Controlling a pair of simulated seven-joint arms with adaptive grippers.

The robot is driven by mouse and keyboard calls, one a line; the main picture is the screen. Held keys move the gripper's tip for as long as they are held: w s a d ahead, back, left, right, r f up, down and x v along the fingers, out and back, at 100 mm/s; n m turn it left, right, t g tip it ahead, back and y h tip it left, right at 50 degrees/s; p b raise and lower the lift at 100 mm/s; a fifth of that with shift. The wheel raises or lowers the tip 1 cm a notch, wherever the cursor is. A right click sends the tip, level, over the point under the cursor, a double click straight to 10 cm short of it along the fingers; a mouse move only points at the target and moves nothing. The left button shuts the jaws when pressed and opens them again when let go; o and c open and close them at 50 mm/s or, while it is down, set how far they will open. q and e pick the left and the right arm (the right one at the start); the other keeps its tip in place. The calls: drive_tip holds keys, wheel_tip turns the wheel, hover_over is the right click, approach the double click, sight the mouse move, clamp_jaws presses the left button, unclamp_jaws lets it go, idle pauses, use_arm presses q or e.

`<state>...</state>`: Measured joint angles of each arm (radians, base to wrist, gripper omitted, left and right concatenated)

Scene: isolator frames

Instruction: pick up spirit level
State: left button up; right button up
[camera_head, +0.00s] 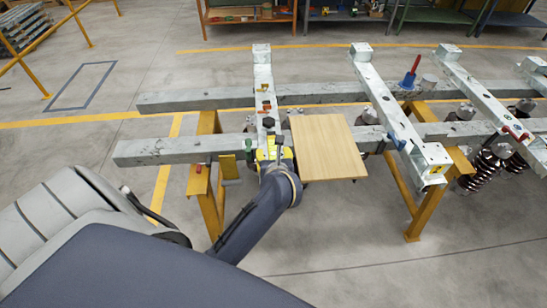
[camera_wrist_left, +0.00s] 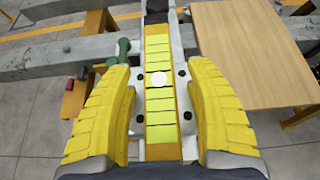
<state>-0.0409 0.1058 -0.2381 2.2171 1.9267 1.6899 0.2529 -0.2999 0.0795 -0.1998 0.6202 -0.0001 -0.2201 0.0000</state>
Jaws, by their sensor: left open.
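A long, narrow yellow-green bar with a white round spot, which looks like the spirit level (camera_wrist_left: 160,115), lies lengthwise along a pale metal crossbeam (camera_wrist_left: 187,40) in the left wrist view. My left gripper (camera_wrist_left: 160,75) is open, with one yellow ribbed finger on each side of the bar and a visible gap on both sides. In the head view my left gripper (camera_head: 273,152) is over the near end of the crossbeam, and it and the wrist largely hide the bar. My right gripper is in neither view.
A wooden board (camera_head: 325,148) lies just right of the gripper. A green-handled item (camera_wrist_left: 123,50) sits close to the left finger. Long grey beams (camera_head: 200,149) rest on yellow stands (camera_head: 208,200). More crossbeams and dark springs (camera_head: 488,165) are at right.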

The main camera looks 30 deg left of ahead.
use_arm(q)
clamp_jaws()
idle(0.4)
drive_tip(key=shift+r, duration=0.1)
